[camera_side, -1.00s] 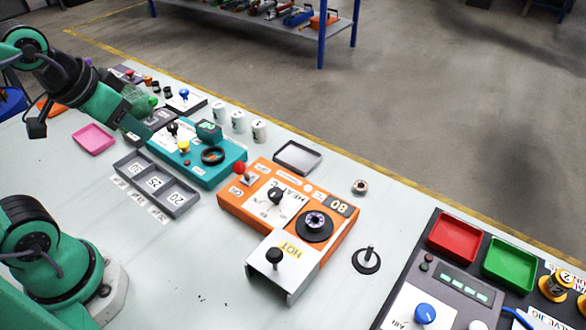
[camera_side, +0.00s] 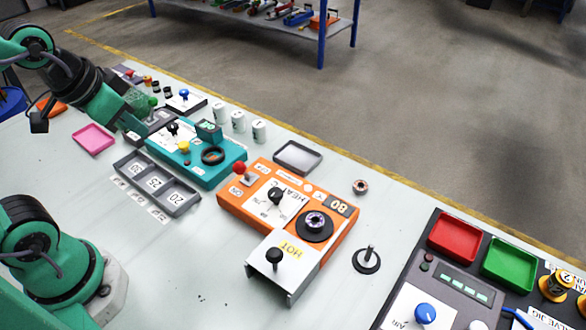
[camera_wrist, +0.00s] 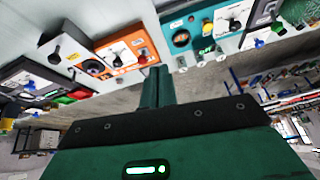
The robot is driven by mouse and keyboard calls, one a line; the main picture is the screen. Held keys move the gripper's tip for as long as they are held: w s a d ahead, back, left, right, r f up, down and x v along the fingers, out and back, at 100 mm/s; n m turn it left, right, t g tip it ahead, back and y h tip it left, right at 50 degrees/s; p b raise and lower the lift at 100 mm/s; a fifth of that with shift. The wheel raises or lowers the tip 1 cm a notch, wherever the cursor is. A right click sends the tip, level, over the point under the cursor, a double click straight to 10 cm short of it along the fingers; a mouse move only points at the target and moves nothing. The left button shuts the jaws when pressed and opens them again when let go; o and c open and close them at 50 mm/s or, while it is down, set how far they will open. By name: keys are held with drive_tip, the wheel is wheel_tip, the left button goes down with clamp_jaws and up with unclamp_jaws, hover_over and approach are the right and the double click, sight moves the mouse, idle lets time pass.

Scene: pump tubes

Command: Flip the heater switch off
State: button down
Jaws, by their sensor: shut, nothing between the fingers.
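The orange heater unit (camera_side: 228,202) stands mid-table in the side view. Its red-tipped switch (camera_side: 240,169) is at the left corner, beside small white label plates; the lettering is too small to read surely. A black knob (camera_side: 275,196) sits on the unit's white panel. The orange unit also shows upside down in the wrist view (camera_wrist: 125,50). My gripper (camera_wrist: 157,70) is shut and empty in the wrist view. In the side view it is at the upper left, well apart from the switch, with its fingertips hard to make out.
A teal unit (camera_side: 225,172) with knobs stands between my gripper and the orange unit. A grey tray with compartments (camera_side: 172,207) and a pink tray (camera_side: 94,138) lie in front. White cups (camera_side: 238,122) stand behind. A black-knobbed white HOT cover (camera_side: 293,270) adjoins the orange unit.

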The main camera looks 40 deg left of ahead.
drive_tip(key=w+d+f+m+g, duration=0.2)
drive_tip(key=w+d+f+m, duration=0.1)
drive_tip(key=m, duration=1.3)
drive_tip(key=w+d+f+m+g, duration=0.1)
drive_tip(key=w+d+f+m, duration=0.3)
drive_tip(key=m, duration=1.3)
drive_tip(key=shift+w+d+f+g, duration=0.2)
drive_tip(key=shift+d+f+g, duration=0.2)
drive_tip(key=shift+d+f, duration=0.3)
drive_tip(key=shift+a, duration=0.1)
drive_tip(key=shift+f, duration=0.2)
